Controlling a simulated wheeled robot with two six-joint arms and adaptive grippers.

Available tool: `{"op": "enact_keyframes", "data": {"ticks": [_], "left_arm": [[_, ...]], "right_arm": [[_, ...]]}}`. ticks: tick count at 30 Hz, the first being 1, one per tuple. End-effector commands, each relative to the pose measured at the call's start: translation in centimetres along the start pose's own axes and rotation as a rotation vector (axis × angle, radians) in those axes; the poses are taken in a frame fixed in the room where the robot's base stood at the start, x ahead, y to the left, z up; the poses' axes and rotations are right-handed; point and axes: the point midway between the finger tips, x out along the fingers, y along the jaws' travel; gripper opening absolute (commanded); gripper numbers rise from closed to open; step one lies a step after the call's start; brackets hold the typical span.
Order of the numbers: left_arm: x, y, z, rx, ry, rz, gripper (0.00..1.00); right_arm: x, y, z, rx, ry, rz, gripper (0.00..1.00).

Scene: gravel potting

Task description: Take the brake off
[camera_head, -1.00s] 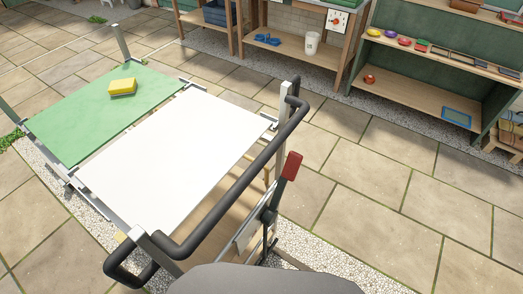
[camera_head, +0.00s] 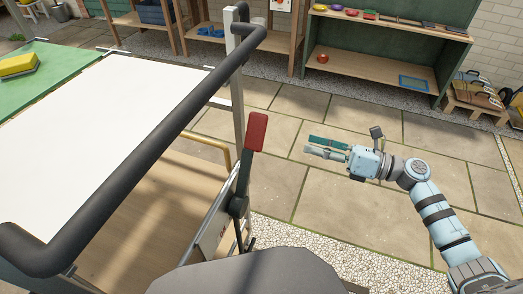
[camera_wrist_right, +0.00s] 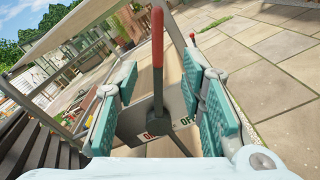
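The brake lever (camera_head: 256,132) has a red grip on a dark stem and stands up, slightly tilted, at the cart's near right corner. It also shows in the wrist view (camera_wrist_right: 157,40), over a pale plate (camera_wrist_right: 190,105) with a partly covered "O…" label behind the stem and "OFF" to its right. My right gripper (camera_head: 312,147) is open and empty, to the right of the lever and apart from it in the head view. In the wrist view its teal-padded fingers (camera_wrist_right: 160,85) frame the lever without touching it. My left gripper is not in view.
The cart's black push bar (camera_head: 140,125) runs left of the lever. Shelves (camera_head: 385,65) stand at the back. Paving to the right is free.

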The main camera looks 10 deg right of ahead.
Motion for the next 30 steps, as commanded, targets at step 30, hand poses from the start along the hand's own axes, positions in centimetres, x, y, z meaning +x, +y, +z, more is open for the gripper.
{"op": "enact_keyframes", "data": {"ticks": [30], "left_arm": [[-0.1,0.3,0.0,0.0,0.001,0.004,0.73]], "right_arm": [[14.3,0.4,0.3,-0.009,0.004,0.004,0.37]]}}
